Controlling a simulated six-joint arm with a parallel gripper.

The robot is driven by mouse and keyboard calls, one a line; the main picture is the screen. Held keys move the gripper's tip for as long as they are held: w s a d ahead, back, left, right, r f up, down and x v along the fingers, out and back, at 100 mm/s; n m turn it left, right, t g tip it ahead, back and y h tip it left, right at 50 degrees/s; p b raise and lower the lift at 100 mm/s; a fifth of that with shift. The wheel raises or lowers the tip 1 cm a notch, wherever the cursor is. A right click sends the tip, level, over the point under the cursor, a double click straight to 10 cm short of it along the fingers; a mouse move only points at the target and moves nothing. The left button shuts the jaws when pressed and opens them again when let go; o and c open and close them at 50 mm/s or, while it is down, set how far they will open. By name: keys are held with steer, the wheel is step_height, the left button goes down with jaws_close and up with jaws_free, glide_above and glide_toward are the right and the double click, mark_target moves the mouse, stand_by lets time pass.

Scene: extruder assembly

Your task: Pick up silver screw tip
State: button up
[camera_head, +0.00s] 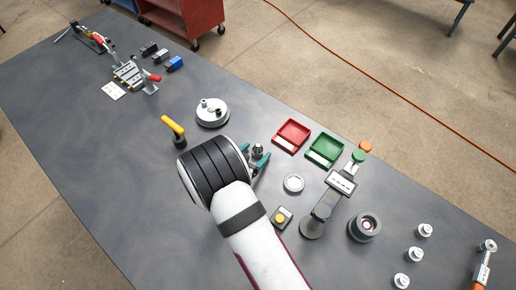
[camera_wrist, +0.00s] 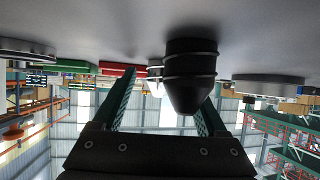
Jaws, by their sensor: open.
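My gripper (camera_head: 256,158) is open, low over the table, its teal fingers pointing away from the arm. A small grey-and-dark upright part (camera_head: 258,150) stands by the fingertips in the head view. In the wrist view, which is upside down, a dark ridged part with a conical end (camera_wrist: 190,75) stands on the table at the right finger and covers some of it. A small bright silver piece (camera_wrist: 157,82) shows beside it, between the fingers (camera_wrist: 165,95) and partly hidden. I cannot tell for certain which is the silver screw tip. Nothing is visibly gripped.
A red tray (camera_head: 292,135) and a green tray (camera_head: 324,149) lie to the right. A white round plate with small parts (camera_head: 211,112) and a yellow-handled tool (camera_head: 174,130) are on the left.

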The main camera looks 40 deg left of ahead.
steer(key=shift+w+f, duration=0.2)
steer(key=shift+w, duration=0.15)
jaws_close()
steer(key=shift+a+r, duration=0.1)
